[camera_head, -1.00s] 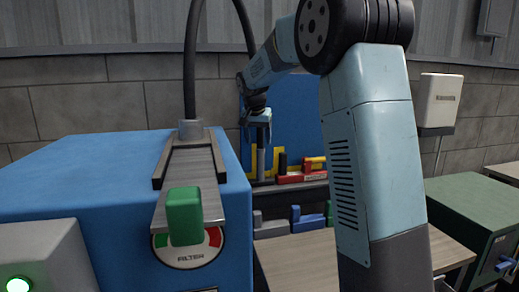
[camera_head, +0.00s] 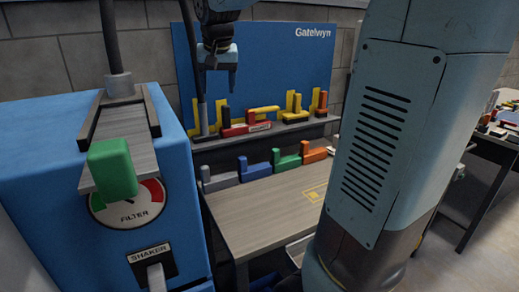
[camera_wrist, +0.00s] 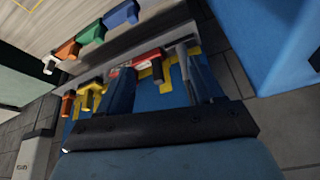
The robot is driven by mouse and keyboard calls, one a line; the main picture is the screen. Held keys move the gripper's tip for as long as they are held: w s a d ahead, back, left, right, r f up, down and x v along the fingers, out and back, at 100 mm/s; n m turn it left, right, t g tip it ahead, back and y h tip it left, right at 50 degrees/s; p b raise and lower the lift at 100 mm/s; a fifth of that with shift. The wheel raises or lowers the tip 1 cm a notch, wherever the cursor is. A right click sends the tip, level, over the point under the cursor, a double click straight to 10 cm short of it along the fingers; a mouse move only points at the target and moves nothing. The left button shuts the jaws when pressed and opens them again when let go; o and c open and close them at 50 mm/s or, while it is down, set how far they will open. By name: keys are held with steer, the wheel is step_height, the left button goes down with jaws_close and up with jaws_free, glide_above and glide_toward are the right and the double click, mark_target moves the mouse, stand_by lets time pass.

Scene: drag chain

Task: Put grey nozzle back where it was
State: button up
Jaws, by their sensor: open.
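A slim grey upright piece (camera_head: 203,118), likely the grey nozzle, stands at the left end of the shelf, in front of a yellow outline on the blue board. A dark hose appears to run down to it. A separate grey L-shaped block (camera_head: 220,181) lies at the left of the row along the table's back. My gripper (camera_head: 218,82) is open and empty, above and slightly right of the upright piece, apart from it. Its two fingers also show in the wrist view (camera_wrist: 160,82).
The shelf (camera_head: 265,133) also holds red, black, yellow and orange pieces. Blue, green (camera_head: 287,160) and orange blocks stand below it. The blue machine (camera_head: 40,150) with a green lever fills the left. The table's middle (camera_head: 260,205) is clear.

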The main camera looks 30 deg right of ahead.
steer(key=s+f+n, duration=0.1)
steer(key=s+f, duration=0.1)
steer(key=s, duration=0.6)
steer(key=s+f+n, duration=0.1)
steer(key=s+f, duration=0.2)
steer(key=s, duration=0.5)
steer(key=s+f+n+t, duration=0.1)
steer(key=s+f, duration=0.2)
steer(key=s, duration=0.6)
steer(key=shift+f+y, duration=0.25)
steer(key=shift+y, duration=0.15)
